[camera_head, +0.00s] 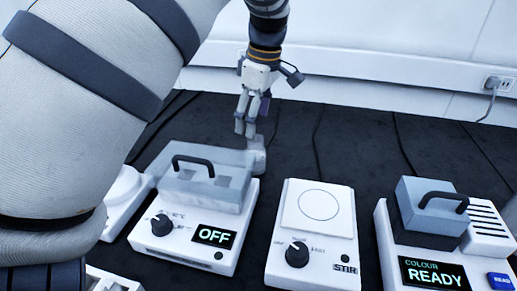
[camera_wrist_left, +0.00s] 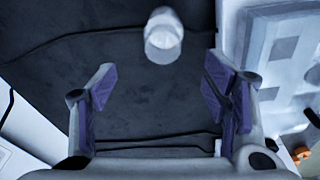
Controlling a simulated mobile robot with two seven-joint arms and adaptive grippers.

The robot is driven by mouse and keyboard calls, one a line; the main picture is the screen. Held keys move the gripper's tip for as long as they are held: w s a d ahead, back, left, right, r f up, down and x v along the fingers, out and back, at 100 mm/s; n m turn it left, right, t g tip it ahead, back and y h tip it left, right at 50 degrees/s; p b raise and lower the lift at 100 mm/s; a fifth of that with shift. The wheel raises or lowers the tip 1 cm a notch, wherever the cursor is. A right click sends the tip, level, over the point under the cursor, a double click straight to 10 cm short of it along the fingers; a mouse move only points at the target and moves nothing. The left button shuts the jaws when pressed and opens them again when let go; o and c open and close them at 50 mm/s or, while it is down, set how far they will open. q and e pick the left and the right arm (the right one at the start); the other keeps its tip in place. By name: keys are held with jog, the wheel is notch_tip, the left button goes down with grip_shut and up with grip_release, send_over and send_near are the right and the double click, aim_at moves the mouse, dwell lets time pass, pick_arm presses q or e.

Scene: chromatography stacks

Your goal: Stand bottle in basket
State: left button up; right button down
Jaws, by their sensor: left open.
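A pale, whitish bottle (camera_wrist_left: 163,40) stands on the dark bench top, at the top of the left wrist view. In the head view a pale object that looks like the same bottle (camera_head: 257,158) shows just behind the block heater, partly hidden by it. My left gripper (camera_head: 245,130) points down beside it. In the left wrist view its purple-padded fingers (camera_wrist_left: 160,88) are spread wide with nothing between them, and the bottle is beyond the fingertips, apart from them. I cannot make out a basket in either view. My right gripper is not in view.
The block heater (camera_head: 205,230) reading OFF has a clear handled lid. The stirrer (camera_head: 313,250) stands right of it, then the colour reader (camera_head: 432,262) reading READY. A white device (camera_head: 122,200) is at left. Dark bench with cables lies behind; a wall socket is at right.

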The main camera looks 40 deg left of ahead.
pick_arm(q)
jog(key=f, duration=1.2)
jog(key=shift+s+a, duration=0.15)
jog(key=shift+a, duration=0.05)
